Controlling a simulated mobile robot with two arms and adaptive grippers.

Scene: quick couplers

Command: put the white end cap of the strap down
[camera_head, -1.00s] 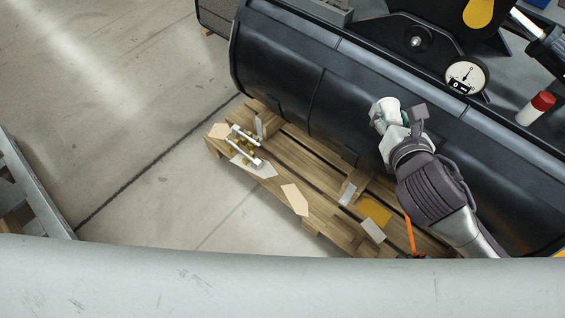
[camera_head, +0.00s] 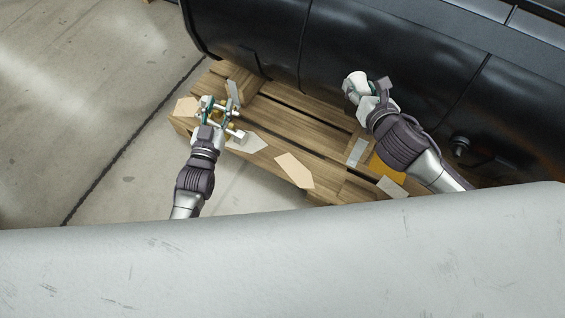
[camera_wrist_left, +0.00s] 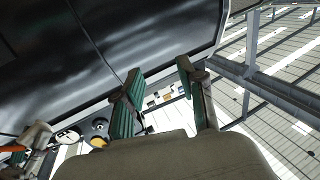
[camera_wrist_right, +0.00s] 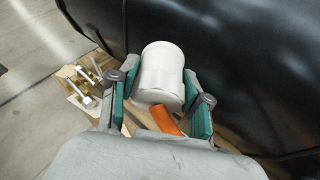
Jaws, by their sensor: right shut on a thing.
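The white end cap (camera_head: 354,83) is in my right gripper (camera_head: 365,95), in front of the black tank and above the wooden pallet. In the right wrist view the white end cap (camera_wrist_right: 162,70) is a rounded cylinder between the green pads of my right gripper (camera_wrist_right: 158,88). A short piece of the orange strap (camera_wrist_right: 165,119) shows just below the cap. My left gripper (camera_head: 219,107) is over the far left of the pallet, beside metal fittings. In the left wrist view the fingers of my left gripper (camera_wrist_left: 160,75) stand apart with nothing between them.
The pallet (camera_head: 285,140) carries loose plates, a yellow piece (camera_head: 386,170) and metal fittings (camera_wrist_right: 88,82) at its left end. The large black tank (camera_head: 350,45) runs along its far side. Bare concrete floor (camera_head: 80,90) lies left.

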